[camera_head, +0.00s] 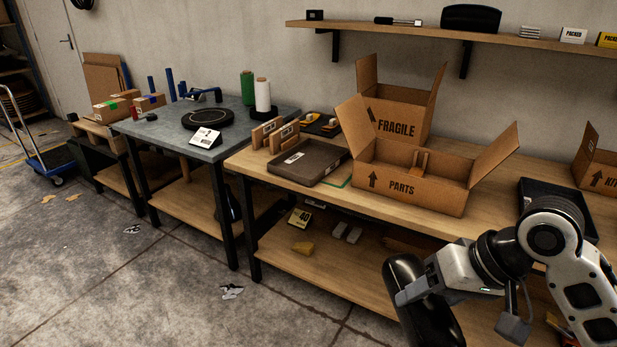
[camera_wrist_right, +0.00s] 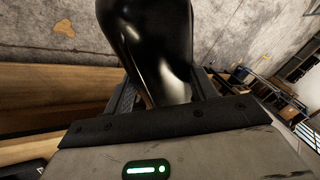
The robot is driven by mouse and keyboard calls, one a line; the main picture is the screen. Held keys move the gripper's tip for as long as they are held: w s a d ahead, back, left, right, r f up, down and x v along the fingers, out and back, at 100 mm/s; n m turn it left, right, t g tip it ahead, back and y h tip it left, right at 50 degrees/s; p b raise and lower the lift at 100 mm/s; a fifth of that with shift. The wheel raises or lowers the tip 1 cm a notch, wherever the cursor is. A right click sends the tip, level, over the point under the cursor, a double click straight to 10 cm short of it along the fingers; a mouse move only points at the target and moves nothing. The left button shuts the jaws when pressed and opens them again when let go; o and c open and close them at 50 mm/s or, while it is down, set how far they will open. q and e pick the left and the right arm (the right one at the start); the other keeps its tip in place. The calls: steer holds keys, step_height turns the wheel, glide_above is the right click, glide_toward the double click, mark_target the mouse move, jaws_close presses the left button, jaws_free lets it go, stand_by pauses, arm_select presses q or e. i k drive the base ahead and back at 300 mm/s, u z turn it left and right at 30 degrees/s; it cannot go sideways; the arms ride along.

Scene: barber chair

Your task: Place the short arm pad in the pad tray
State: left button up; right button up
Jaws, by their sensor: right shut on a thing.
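My right gripper (camera_head: 412,290) is at the lower right, in front of the workbench. It is shut on a glossy black rounded pad (camera_head: 425,318), which looks like the short arm pad and hangs in the air past the bench's front edge. In the right wrist view the black pad (camera_wrist_right: 150,40) sits between the two fingers. A shallow grey-brown tray (camera_head: 306,162) with a label lies on the bench left of the PARTS box. A black tray (camera_head: 535,188) lies at the bench's right, partly hidden by my arm. I cannot tell which is the pad tray. My left gripper is out of view.
An open PARTS box (camera_head: 415,190) and a FRAGILE box (camera_head: 400,118) with raised flaps stand on the bench. A shelf (camera_head: 450,37) runs above. A lower shelf (camera_head: 330,262) holds small items.

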mark_target(306, 166)
steer(key=u, duration=0.75)
steer(key=i, duration=0.95)
steer(key=u, duration=0.35)
steer(key=i, duration=1)
steer(key=z, duration=1.2)
steer(key=i, duration=0.5)
steer(key=z, duration=0.45)
